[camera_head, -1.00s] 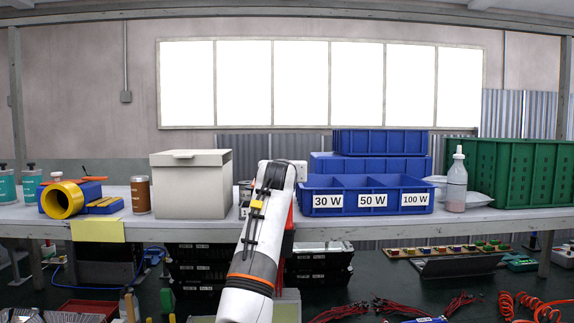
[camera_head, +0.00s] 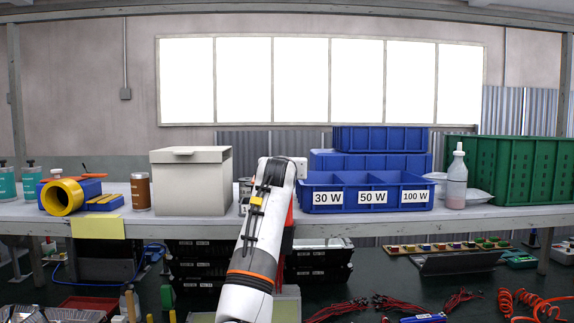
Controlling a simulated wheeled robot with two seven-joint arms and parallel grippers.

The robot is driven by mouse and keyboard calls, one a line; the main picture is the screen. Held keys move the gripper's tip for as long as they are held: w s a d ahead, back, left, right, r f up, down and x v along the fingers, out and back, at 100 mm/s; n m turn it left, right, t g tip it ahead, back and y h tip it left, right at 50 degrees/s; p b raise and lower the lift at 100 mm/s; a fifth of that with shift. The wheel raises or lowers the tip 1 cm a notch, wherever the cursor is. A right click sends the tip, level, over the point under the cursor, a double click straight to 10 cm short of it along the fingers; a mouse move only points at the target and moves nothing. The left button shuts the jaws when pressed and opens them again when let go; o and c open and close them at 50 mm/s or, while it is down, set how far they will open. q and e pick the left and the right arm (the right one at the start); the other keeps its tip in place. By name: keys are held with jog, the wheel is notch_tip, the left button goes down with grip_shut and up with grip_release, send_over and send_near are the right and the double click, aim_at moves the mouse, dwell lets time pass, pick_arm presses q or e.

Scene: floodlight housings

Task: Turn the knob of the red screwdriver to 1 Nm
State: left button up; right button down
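One white and grey arm of mine (camera_head: 250,260) rises from the bottom, left of the middle, and bends at the top in front of the shelf. Its gripper is hidden behind the arm or out of sight, and no fingertips show. A narrow red part (camera_head: 290,210) shows just behind the arm's right edge; I cannot tell whether it is the red screwdriver. No screwdriver knob or torque scale can be made out. My other gripper is not in view.
Red cables (camera_head: 337,310) lie on the lower surface.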

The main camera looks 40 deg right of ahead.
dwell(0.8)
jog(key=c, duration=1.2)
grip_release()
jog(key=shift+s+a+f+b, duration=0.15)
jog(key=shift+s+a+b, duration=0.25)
jog(key=shift+b, duration=0.1)
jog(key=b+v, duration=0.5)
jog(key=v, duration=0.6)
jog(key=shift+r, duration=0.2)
